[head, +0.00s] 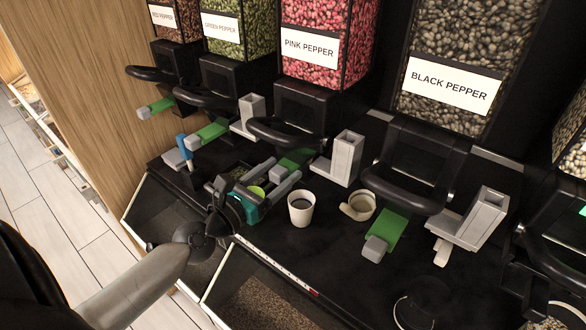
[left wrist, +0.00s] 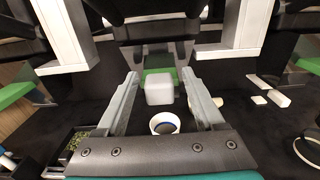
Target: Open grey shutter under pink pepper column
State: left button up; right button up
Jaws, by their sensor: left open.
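The pink pepper column (head: 315,45) stands in the back row, with a black dispenser (head: 300,105) below it. Under that dispenser is a green slide (head: 294,160); its grey shutter block (left wrist: 158,89) shows in the left wrist view and is mostly hidden by the gripper in the head view. My left gripper (head: 270,172) is open under this dispenser. In the left wrist view its two grey fingers (left wrist: 160,76) lie on either side of the block, with visible gaps. My right gripper is not in view.
Neighbouring shutters (head: 378,238) and grey chutes (head: 343,158) stick out nearby. Open bins lie along the front edge.

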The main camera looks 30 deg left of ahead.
pick_arm(q)
jog(key=shift+w, duration=0.1)
grip_shut()
dwell(0.7)
dwell(0.8)
